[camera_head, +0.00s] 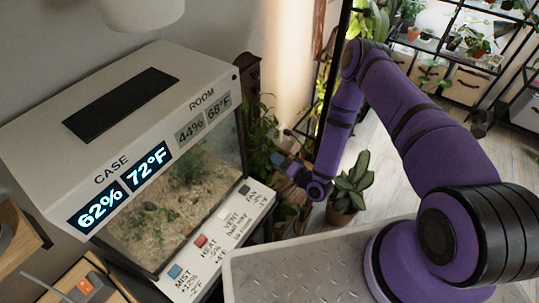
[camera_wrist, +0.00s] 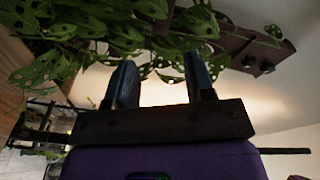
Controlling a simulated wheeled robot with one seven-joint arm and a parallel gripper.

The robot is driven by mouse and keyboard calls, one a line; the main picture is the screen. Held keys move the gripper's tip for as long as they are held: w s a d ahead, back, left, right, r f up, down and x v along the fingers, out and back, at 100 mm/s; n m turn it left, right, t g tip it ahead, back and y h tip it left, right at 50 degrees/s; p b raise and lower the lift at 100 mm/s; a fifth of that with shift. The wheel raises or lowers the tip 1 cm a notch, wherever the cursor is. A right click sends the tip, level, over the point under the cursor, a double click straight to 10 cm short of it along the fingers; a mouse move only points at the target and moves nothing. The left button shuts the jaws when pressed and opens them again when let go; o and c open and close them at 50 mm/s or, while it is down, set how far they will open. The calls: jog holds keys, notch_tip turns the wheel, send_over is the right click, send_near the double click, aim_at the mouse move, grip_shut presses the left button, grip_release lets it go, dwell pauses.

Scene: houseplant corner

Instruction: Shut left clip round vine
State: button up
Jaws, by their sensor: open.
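The vine (camera_wrist: 105,25) has green leaves with holes and spreads across the top of the wrist view. In the head view my gripper (camera_head: 283,163) is small, beside leafy greenery (camera_head: 262,130) behind the case. I cannot make out the left clip in either view; leaves may hide it.
A dark brown board with round knobs (camera_wrist: 245,48) is close to the right finger. A terrarium case (camera_head: 165,205) with readouts and buttons stands at left in the head view. A potted plant (camera_head: 350,184) stands on the floor below my arm. Shelves (camera_head: 470,50) stand at the back right.

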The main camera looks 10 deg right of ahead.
jog(key=shift+s+d, duration=0.4)
jog(key=shift+s, duration=0.15)
jog(key=shift+a+n, duration=0.1)
jog(key=shift+n, duration=0.2)
jog(key=c, duration=0.6)
jog(key=shift+s+a+r+n+g, duration=0.1)
jog(key=shift+a+n+g, duration=0.15)
jog(key=shift+n+g, duration=0.4)
grip_shut()
jog(key=s+r+n+g+h, duration=0.3)
jog(key=r+n+g+h, duration=0.4)
jog(key=n, duration=1.3)
jog(key=w+a+f+y, duration=0.1)
jog(key=w+a+f, duration=0.4)
jog(key=w, duration=0.3)
jog(key=shift+w+f, duration=0.3)
jog(key=shift+f, duration=0.3)
